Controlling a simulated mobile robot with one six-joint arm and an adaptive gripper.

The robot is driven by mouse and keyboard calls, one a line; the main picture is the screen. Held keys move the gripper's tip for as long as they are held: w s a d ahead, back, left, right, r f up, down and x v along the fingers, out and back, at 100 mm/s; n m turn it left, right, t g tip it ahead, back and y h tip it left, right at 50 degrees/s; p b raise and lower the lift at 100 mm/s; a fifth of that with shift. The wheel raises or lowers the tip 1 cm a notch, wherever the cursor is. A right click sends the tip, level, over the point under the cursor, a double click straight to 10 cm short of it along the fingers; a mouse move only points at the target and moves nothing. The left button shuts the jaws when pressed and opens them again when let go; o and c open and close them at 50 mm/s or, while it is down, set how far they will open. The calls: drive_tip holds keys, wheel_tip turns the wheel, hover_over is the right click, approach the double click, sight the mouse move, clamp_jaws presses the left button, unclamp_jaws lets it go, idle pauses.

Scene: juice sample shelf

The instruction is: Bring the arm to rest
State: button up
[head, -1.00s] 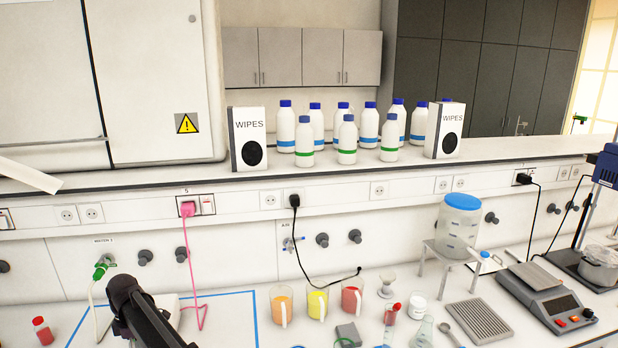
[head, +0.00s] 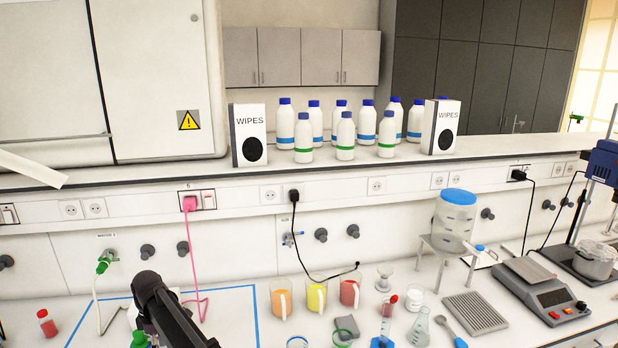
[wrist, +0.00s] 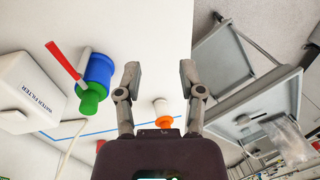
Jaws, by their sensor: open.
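My gripper (wrist: 160,78) is open in the wrist view, with nothing between its two fingers. It points over a white surface with a blue line on it. A white bottle with an orange cap (wrist: 162,108) shows beyond the fingers, and I cannot tell how far below it is. My fingers cannot be made out in the head view.
In the wrist view, a white water filter box (wrist: 38,92) and a blue-and-green object (wrist: 97,75) lie left; a grey tray (wrist: 262,108) lies right. In the head view, orange (head: 280,298), yellow (head: 316,297) and red beakers (head: 349,292) stand right of my arm. White bottles (head: 304,138) line the shelf.

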drive_tip(key=w+d+f+m, duration=0.1)
drive_tip(key=d, duration=0.4)
drive_tip(key=w+d+f+m+b, duration=0.1)
drive_tip(key=d+m, duration=0.1)
drive_tip(key=d, duration=0.4)
drive_tip(key=w+d+m+b, duration=0.1)
drive_tip(key=d+m, duration=0.1)
drive_tip(key=d, duration=0.4)
drive_tip(key=shift+w+d+f+y, duration=0.1)
drive_tip(key=shift+w+f+y, duration=0.1)
drive_tip(key=shift+f+y, duration=0.15)
drive_tip(key=s+d+f+m+b, duration=0.2)
drive_tip(key=d+m, duration=0.3)
drive_tip(key=d, duration=0.8)
drive_tip(key=s+d+f+m+t+b, duration=0.1)
drive_tip(key=s+d+m, duration=0.4)
drive_tip(key=d, duration=0.9)
drive_tip(key=s+d+f+m+t+b, duration=0.1)
drive_tip(key=s+d+f+m+b, duration=0.2)
drive_tip(key=d, duration=1)
drive_tip(key=shift+s+d+f+m+b, duration=0.3)
drive_tip(key=shift+s+f+m+b, duration=0.15)
drive_tip(key=shift+m, duration=0.45)
